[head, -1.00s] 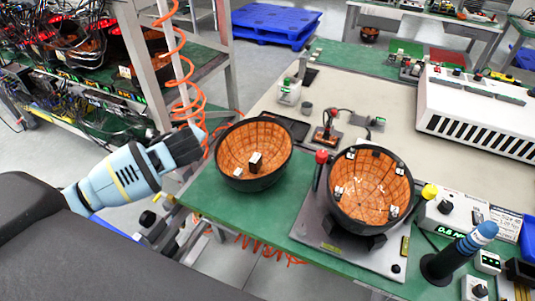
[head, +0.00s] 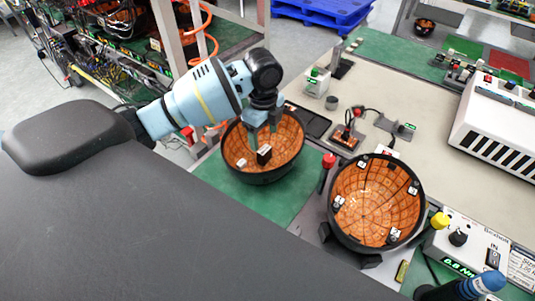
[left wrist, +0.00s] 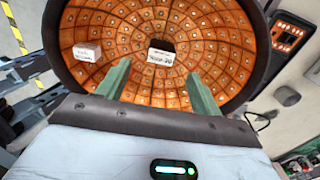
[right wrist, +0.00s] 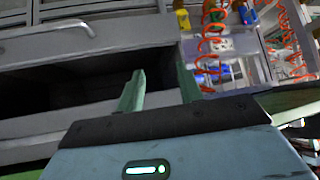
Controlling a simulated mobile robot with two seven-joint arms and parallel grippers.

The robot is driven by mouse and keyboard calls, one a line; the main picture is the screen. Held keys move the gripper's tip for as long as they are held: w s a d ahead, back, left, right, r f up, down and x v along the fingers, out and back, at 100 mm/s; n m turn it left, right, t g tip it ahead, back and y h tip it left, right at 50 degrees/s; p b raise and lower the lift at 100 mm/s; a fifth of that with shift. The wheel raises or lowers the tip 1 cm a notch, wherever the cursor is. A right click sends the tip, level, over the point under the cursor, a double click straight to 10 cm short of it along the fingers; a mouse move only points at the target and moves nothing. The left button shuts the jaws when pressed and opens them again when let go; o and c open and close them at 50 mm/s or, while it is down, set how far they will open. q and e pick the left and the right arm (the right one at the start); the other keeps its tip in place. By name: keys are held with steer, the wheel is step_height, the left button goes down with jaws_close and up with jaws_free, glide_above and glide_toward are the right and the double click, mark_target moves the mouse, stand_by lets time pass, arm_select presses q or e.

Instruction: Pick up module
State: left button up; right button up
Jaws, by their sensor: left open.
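A black bowl (head: 293,166) with an orange tiled inside stands on the green mat at the near left of the bench. In it are a dark block with a pale face (head: 264,155) and a small white piece (head: 241,162). The left wrist view shows the white-labelled block (left wrist: 161,56) ahead of and between the fingers, and the pale piece (left wrist: 87,52) to the left. My left gripper (head: 262,130) is open and empty, pointing down over the bowl. My right gripper (right wrist: 161,72) is open and empty, away from the bowl, facing a grey frame.
A second orange-lined bowl (head: 338,235) stands on a fixture to the right, with a red-topped post (head: 328,161) between the bowls. A control box (head: 468,243) is at the lower right. The cream bench top (head: 400,160) behind is partly clear. A wired rack stands at the left.

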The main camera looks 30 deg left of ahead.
mark_target(264, 149)
arm_select(q)
steer(key=shift+a+f, duration=0.15)
steer(key=shift+f, duration=0.2)
steer(key=shift+s+f, duration=0.1)
steer(key=shift+f, duration=0.75)
steer(key=shift+w+f, duration=0.2)
steer(key=shift+f, duration=2.65)
steer(key=c, duration=1.1)
steer(key=shift+o, duration=0.2)
steer(key=shift+r, duration=5.05)
